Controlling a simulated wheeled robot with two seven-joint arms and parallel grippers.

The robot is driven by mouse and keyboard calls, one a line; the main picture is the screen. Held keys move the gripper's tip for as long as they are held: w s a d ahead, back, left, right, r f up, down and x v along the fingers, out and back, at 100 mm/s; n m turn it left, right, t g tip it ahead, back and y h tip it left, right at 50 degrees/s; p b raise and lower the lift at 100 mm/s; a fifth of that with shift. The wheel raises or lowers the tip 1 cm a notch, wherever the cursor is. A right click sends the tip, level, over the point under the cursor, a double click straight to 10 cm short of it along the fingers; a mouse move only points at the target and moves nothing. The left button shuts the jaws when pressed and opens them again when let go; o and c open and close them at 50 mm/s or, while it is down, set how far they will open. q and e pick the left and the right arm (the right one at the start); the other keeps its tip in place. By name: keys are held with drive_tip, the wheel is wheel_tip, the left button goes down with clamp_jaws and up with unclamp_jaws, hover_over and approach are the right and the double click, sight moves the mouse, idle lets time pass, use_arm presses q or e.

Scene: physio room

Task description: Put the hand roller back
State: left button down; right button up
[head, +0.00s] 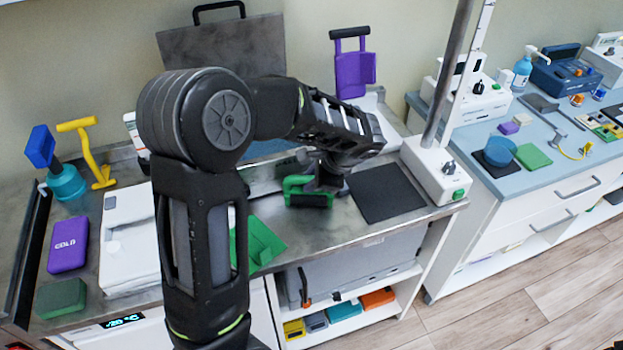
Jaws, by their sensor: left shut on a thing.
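A dark square mat (385,192) lies flat and empty to the right of the roller.
A white post base (434,172) stands right of the mat. A green folded piece (258,243) lies left of the roller. A purple item with a black bar (354,72) stands behind. A yellow tool (90,150), purple COLD pack (68,244) and green block (61,298) are at left.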

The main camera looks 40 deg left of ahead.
use_arm(q)
drive_tip(key=c, duration=1.3)
unclamp_jaws()
drive_tip(key=shift+r, duration=0.1)
drive_tip(key=shift+r, duration=0.15)
drive_tip(key=v, duration=1.1)
drive_tip(key=shift+d+r+b, duration=0.25)
drive_tip(key=shift+r+b, duration=0.05)
drive_tip(key=shift+b, duration=0.05)
